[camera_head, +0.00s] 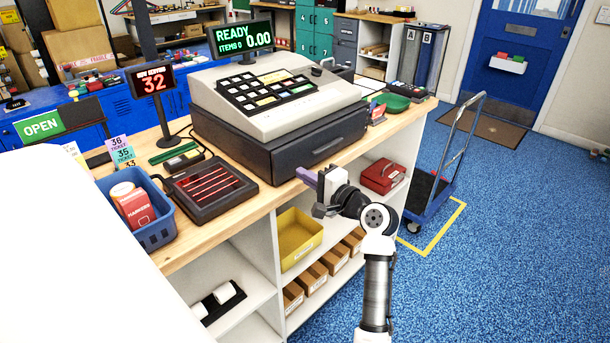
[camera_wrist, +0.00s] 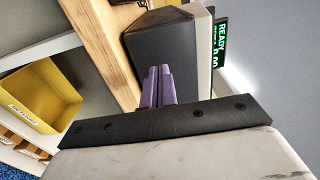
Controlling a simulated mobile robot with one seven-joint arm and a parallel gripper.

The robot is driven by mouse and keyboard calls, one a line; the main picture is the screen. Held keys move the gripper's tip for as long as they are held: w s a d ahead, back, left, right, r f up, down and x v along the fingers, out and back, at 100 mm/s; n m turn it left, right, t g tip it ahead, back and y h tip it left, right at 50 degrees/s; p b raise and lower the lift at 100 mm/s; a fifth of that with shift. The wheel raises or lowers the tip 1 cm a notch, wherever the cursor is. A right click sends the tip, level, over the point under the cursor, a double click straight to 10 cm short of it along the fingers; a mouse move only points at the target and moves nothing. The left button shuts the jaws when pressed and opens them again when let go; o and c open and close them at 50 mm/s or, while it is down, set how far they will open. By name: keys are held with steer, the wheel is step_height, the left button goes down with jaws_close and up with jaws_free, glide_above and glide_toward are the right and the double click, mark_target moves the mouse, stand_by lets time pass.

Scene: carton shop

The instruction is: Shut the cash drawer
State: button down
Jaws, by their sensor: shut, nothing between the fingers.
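The cash drawer (camera_head: 330,143) is the dark box under the light grey cash register (camera_head: 230,112). Its front with a silver handle faces the counter's near edge, and I see no open gap or tray in the head view. In the wrist view the dark drawer unit (camera_wrist: 158,42) lies just beyond my fingers. My gripper (camera_head: 307,178) is shut and empty, its purple fingers together, at the counter's front edge below and in front of the drawer. The fingers also show in the wrist view (camera_wrist: 159,75), pointing at the dark face; I cannot tell whether they touch it.
Shelves below hold a yellow bin (camera_head: 298,240) and a red box (camera_head: 383,176). A cart (camera_head: 432,190) stands right; blue floor beyond is clear.

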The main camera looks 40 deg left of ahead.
steer(key=d+b, duration=0.2)
steer(key=d, duration=0.8)
steer(key=shift+s+d+b, duration=0.15)
steer(key=shift+d+b, duration=0.2)
steer(key=shift+f, duration=0.1)
